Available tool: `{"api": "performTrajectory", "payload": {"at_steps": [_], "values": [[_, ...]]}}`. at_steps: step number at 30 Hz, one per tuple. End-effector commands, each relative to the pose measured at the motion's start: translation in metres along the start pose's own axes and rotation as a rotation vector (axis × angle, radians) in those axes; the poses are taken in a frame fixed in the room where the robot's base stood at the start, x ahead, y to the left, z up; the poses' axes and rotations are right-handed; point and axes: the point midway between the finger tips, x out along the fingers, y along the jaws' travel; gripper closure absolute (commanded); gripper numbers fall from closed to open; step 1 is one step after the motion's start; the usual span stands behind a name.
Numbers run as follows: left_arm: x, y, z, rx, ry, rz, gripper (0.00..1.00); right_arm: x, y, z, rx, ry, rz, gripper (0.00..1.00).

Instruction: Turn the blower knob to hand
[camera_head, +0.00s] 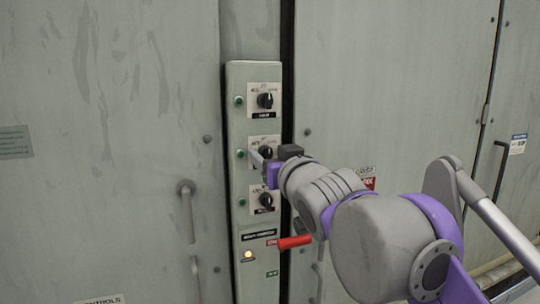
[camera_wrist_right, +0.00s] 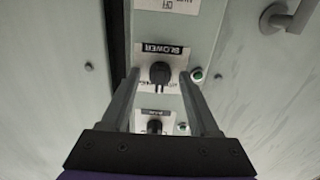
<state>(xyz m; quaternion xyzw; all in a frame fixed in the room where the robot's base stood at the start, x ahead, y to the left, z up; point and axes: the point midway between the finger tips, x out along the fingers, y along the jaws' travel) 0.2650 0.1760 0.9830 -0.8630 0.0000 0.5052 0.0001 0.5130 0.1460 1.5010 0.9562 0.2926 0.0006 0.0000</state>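The blower knob (camera_head: 266,151) is the black middle knob on the narrow pale control panel (camera_head: 237,119). In the head view my right gripper (camera_head: 258,160) is in front of it and hides part of it. In the right wrist view, which is upside down, the blower knob (camera_wrist_right: 160,72) sits between the two fingertips of my right gripper (camera_wrist_right: 159,77), below its "BLOWER" label. The fingers are open, with a gap on each side of the knob. The knob's pointer setting cannot be read. My left gripper is not in view.
Similar knobs sit above (camera_head: 265,100) and below (camera_head: 265,198) the blower knob. Green lamps (camera_head: 239,101) line the panel's left edge. A red handle (camera_head: 294,242) sticks out below, near an amber lamp (camera_head: 248,254). A grey door handle (camera_head: 187,208) is at left.

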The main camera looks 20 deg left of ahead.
Motion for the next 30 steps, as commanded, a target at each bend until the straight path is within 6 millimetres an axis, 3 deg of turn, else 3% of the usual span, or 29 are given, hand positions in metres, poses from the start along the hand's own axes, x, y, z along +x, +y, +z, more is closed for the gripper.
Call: {"api": "performTrajectory", "payload": {"at_steps": [1, 9, 10, 20, 30], "values": [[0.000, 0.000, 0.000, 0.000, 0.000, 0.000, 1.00, 0.000, 0.000, 0.000, 0.000, 0.000, 0.000, 0.49], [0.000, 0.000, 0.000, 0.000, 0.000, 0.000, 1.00, 0.000, 0.000, 0.000, 0.000, 0.000, 0.000, 0.98], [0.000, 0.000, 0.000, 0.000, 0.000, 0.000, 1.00, 0.000, 0.000, 0.000, 0.000, 0.000, 0.000, 1.00], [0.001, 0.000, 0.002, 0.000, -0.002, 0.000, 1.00, 0.000, 0.000, 0.000, 0.020, 0.000, 0.000, 1.00], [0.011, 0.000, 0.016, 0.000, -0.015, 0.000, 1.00, 0.000, 0.000, 0.002, 0.207, -0.001, 0.000, 1.00]]}}
